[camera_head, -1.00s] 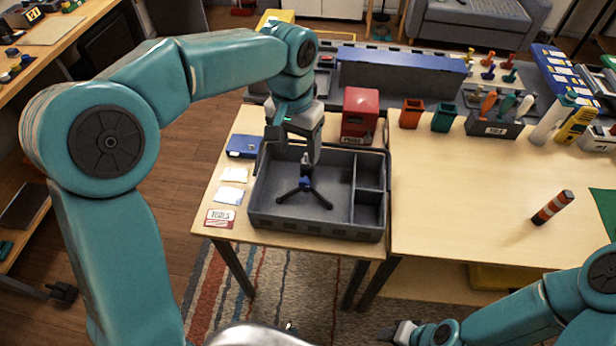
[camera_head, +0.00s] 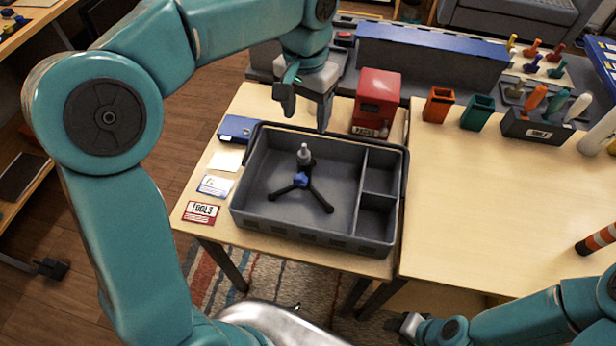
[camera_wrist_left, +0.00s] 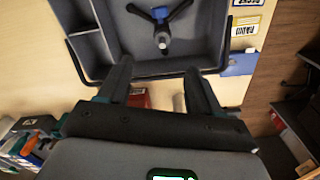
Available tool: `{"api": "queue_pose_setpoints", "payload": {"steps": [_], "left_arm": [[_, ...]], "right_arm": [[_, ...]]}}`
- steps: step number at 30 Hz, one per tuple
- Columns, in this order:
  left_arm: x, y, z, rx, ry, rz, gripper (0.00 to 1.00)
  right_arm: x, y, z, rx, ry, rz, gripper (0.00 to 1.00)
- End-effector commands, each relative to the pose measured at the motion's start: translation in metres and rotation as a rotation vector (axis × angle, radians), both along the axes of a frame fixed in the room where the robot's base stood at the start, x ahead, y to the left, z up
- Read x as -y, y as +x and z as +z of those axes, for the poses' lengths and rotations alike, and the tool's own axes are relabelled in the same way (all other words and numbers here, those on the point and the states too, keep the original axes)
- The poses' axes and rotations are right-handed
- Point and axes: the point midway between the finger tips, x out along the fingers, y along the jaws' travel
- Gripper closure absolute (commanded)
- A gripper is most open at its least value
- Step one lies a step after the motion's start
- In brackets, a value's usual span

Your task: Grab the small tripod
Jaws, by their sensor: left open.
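The small black tripod (camera_head: 302,179) stands upright with legs spread in the large compartment of the grey tray (camera_head: 240,212). It has a blue hub and a pale top. My left gripper (camera_head: 306,108) is open and empty, with its fingers over the tray's far edge, behind and above the tripod and apart from it. In the left wrist view the tripod (camera_wrist_left: 162,22) shows beyond the gap between the open fingers (camera_wrist_left: 157,72). My right gripper (camera_head: 408,324) is low at the bottom of the head view, away from the tray; its jaw opening is unclear.
A red box (camera_head: 376,101) stands just behind the tray. A blue case (camera_head: 236,129) and several cards lie to its left. Orange (camera_head: 438,105) and green (camera_head: 477,112) bins stand to the right. The right table's middle is clear, with a striped cylinder (camera_head: 597,240) at its edge.

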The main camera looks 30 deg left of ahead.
Motion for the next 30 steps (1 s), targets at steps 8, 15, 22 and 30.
{"api": "queue_pose_setpoints", "payload": {"steps": [8,15,22,30], "left_arm": [[0.001,-0.006,-0.066,-0.006,0.001,-0.002,0.36],[0.002,-0.005,-0.096,-0.002,0.0,-0.002,0.36],[-0.004,-0.003,-0.123,-0.006,0.0,-0.001,0.36],[-0.004,-0.001,-0.149,0.0,0.0,-0.001,0.36]], "right_arm": [[0.0,0.0,-0.004,0.0,0.0,-0.001,0.57],[0.0,0.0,-0.005,0.0,0.0,0.0,0.57],[0.0,0.0,0.0,0.0,0.0,0.0,0.57],[0.0,0.0,0.001,0.0,0.0,0.0,0.57]]}}
